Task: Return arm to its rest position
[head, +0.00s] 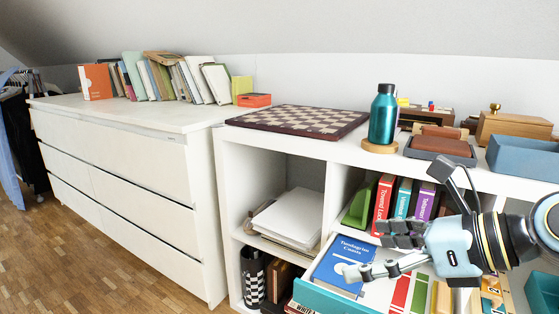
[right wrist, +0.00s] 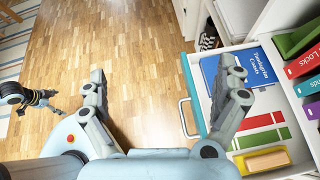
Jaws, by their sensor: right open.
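My right gripper (head: 368,254) is open and empty in the head view, over the open drawer. In the right wrist view its two fingers (right wrist: 164,70) are spread wide. One finger overlaps the drawer in that picture, and the other is over the wooden floor. The drawer has a teal front (head: 322,303), which also shows in the right wrist view (right wrist: 194,92) with a metal handle (right wrist: 184,119). A blue book (head: 342,263) lies in the drawer. My left gripper (right wrist: 45,98) is small at the left of the right wrist view; its opening is unclear.
The white shelf unit (head: 230,175) holds upright books (head: 383,205) behind my right gripper. A teal bottle (head: 383,115), a chessboard (head: 298,120) and a blue box (head: 522,158) stand on top. A white dresser (head: 120,160) is to the left. The wooden floor (right wrist: 125,35) is clear.

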